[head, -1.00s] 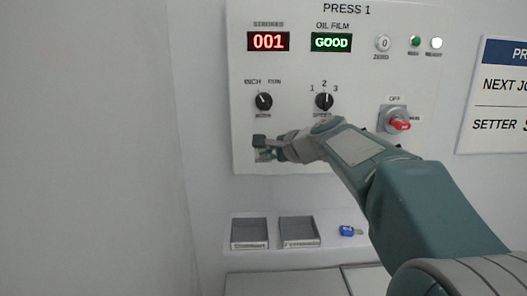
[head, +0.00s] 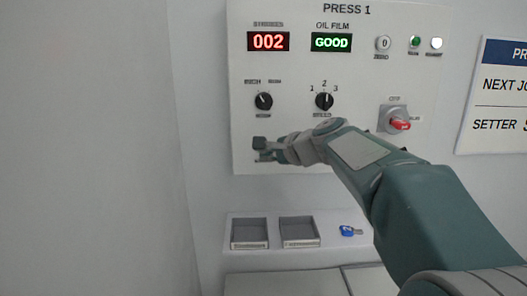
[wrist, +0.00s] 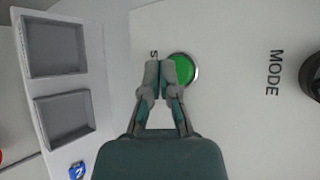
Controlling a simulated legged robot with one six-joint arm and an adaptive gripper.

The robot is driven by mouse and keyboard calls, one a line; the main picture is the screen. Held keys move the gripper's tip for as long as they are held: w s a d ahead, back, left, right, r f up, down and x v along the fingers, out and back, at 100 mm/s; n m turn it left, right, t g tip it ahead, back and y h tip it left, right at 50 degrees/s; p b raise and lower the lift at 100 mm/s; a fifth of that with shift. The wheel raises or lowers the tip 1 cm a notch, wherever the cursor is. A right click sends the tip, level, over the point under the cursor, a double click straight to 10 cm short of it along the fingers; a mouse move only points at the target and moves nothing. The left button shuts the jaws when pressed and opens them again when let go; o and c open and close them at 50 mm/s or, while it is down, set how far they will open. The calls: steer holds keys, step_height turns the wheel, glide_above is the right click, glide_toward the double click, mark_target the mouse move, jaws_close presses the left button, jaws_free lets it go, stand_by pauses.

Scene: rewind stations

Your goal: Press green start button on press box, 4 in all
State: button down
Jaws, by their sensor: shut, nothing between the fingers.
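The press box (head: 350,75) is a white panel labelled PRESS 1 on the wall. Its red STROKES display (head: 268,41) reads 002, and the oil film display (head: 331,42) reads GOOD in green. My gripper (head: 262,148) is at the lower left of the panel in the head view, where it hides the start button. In the wrist view the green start button (wrist: 184,70) shows with a metal ring, partly behind my gripper (wrist: 163,68). The fingers are shut and empty, with their tips over the button's left part; I cannot tell whether they touch it.
Mode (head: 264,101) and speed (head: 324,101) knobs sit above my gripper, and a red-handled OFF switch (head: 399,123) is to the right. Below, a shelf has two empty grey trays (head: 249,247) (head: 318,243) and a blue-tagged item (head: 347,230).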

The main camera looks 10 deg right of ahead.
steer(key=shift+s, duration=0.15)
steer(key=shift+s+a, duration=0.25)
steer(key=shift+s, duration=0.95)
steer(key=shift+s+a, duration=0.25)
steer(key=shift+s, duration=0.95)
steer(key=s, duration=0.1)
steer(key=s+a, duration=0.1)
steer(key=s, duration=0.1)
steer(key=shift+s, duration=0.3)
steer(key=shift+d, duration=0.1)
steer(key=w+d, duration=0.1)
steer(key=w, duration=0.7)
steer(key=shift+w+d, duration=0.35)
steer(key=shift+w, duration=0.1)
stand_by(1.3)
steer(key=shift+w+d, duration=0.1)
steer(key=shift+w, duration=0.15)
